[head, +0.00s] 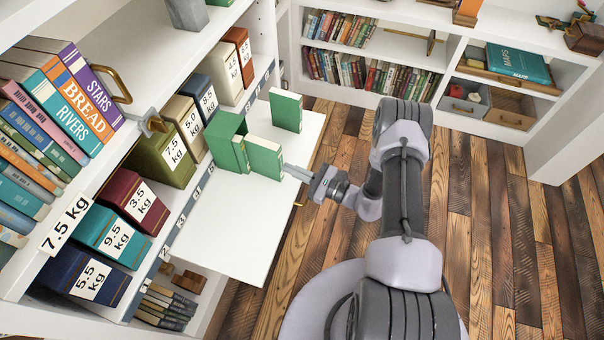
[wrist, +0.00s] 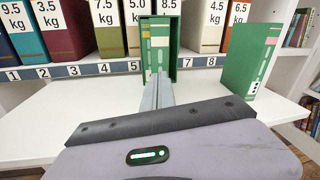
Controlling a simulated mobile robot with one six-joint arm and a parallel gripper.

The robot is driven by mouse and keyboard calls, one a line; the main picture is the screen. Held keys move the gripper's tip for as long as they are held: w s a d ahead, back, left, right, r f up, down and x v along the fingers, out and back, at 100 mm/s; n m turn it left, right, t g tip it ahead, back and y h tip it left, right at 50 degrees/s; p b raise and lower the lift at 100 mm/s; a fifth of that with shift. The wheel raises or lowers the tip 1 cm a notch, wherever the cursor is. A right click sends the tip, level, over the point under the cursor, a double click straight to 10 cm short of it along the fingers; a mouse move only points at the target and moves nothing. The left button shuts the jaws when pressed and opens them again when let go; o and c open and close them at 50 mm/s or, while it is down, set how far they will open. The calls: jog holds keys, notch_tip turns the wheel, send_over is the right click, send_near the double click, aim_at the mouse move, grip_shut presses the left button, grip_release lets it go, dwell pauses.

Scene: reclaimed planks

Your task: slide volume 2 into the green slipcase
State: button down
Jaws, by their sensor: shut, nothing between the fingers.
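The green slipcase (head: 223,132) stands upright on the white pull-out board, its open side toward my gripper. Two green volumes stand at its mouth: one (head: 240,156) juts out slightly, the other (head: 264,158) juts out much further. Their spines (wrist: 158,36) show in the wrist view inside the slipcase outline (wrist: 176,62). The volume marks there are hidden or too small, so I cannot tell which is volume 2. A third green volume (head: 286,110) stands apart; in the wrist view it (wrist: 250,62) shows several pale dots. My gripper (head: 290,171) is shut and empty, its fingertips at the further-out volume's spine, seemingly touching.
The white board (head: 215,235) is clear toward the near side. Behind it runs a numbered shelf edge (wrist: 62,72) with weight-labelled box files (head: 180,143). Books on an upper shelf (head: 75,95) are at the left. The wooden floor (head: 490,220) is open at the right.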

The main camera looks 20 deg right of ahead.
jog(key=shift+w+a, duration=0.25)
jog(key=shift+w, duration=0.1)
dwell(0.4)
jog(key=shift+s+d, duration=0.1)
